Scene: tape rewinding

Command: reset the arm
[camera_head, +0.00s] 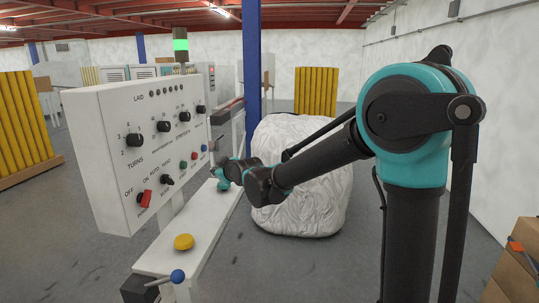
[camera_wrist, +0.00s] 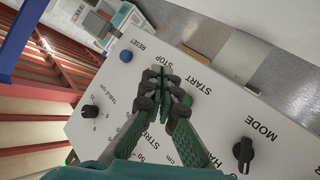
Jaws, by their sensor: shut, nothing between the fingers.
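My gripper (camera_head: 221,174) is at the right side of the white control panel (camera_head: 115,165), close to its small buttons. In the wrist view my gripper (camera_wrist: 166,88) has its dark fingertips together, with nothing between them. The fingertips are in front of the panel face (camera_wrist: 220,95) between the STOP and START labels. They hide the buttons there, and I cannot tell whether they touch the panel. The blue button (camera_wrist: 126,56) by the RESET label is in plain view beside them. The head view shows green (camera_head: 183,165) and red (camera_head: 194,156) buttons.
A white narrow bench (camera_head: 160,260) below the panel carries a yellow knob (camera_head: 183,242). A white wrapped bale (camera_head: 325,205) stands behind my arm. A blue post (camera_head: 252,60) rises behind the panel. Cardboard boxes (camera_head: 515,265) are at the lower right. Open floor lies between.

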